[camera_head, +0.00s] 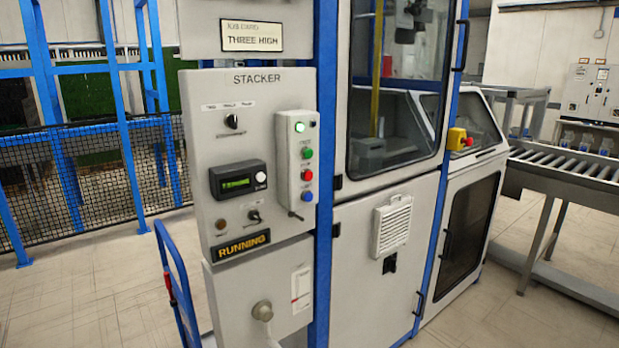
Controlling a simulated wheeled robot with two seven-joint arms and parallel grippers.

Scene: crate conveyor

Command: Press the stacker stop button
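The stacker control panel (217,118) is a light grey plate labelled STACKER, left of the middle of the head view. On its right side a pale button box (296,158) carries a lit green lamp at the top. Below the lamp are a green button (306,153), a red button (307,175) and a blue button (307,196). The labels beside the buttons are too small to read. A sign (241,246) on the panel reads RUNNING. Neither of my grippers shows in the view.
A blue hand-truck frame (176,285) stands at the panel's lower left. A red emergency button on a yellow box (459,139) sits on the machine to the right. A roller conveyor (570,167) runs at the far right. Tiled floor (95,285) is clear at the left.

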